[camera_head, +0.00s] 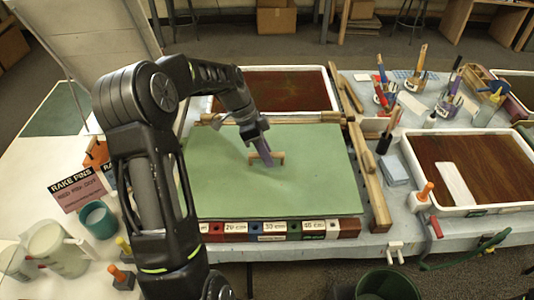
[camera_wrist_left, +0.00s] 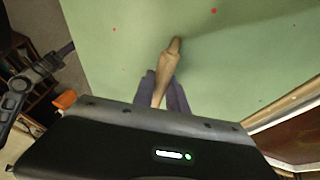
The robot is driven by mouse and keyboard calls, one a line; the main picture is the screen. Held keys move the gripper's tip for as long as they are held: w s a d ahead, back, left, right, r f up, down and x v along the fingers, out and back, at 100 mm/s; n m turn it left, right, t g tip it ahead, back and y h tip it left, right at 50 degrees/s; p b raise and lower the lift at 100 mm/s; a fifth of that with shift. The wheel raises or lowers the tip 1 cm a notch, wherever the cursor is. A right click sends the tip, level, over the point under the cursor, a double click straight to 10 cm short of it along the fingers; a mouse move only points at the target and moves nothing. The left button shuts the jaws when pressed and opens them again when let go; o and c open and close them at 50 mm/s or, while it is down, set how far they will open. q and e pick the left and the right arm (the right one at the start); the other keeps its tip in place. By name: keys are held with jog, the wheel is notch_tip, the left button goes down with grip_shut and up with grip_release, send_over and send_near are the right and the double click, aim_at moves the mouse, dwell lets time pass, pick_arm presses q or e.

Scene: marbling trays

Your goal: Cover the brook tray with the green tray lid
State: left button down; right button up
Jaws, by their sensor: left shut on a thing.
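The green tray lid (camera_head: 315,185) is a large flat green panel, near the middle of the head view. It lies roughly level behind a row of numbered blocks. Its wooden handle (camera_head: 281,157) stands up from its middle. My left gripper (camera_head: 265,157) reaches down from the left and is shut on the handle. In the left wrist view the gripper (camera_wrist_left: 163,92) has its fingers on both sides of the handle (camera_wrist_left: 170,58). Whatever is under the lid is hidden, and I cannot tell whether the lid rests or hangs slightly above. I cannot identify the brook tray. My right gripper is out of view.
A white-rimmed tray with reddish-brown content (camera_head: 290,88) lies behind the lid; another brown tray (camera_head: 480,165) is at right. Wooden rails (camera_head: 370,175) run along the lid's right side. Numbered blocks (camera_head: 275,229) line the front. Brush pots, a rake-pins sign (camera_head: 76,188) and cups stand around.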

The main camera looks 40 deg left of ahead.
pick_arm(q)
jog(key=shift+f+b, duration=0.5)
jog(key=shift+f, duration=0.3)
jog(key=c, duration=1.3)
grip_release()
jog(key=shift+o, duration=0.2)
jog(key=v, duration=0.8)
jog(key=shift+f+b, duration=0.1)
jog(key=shift+b, duration=0.25)
jog(key=shift+f, duration=0.1)
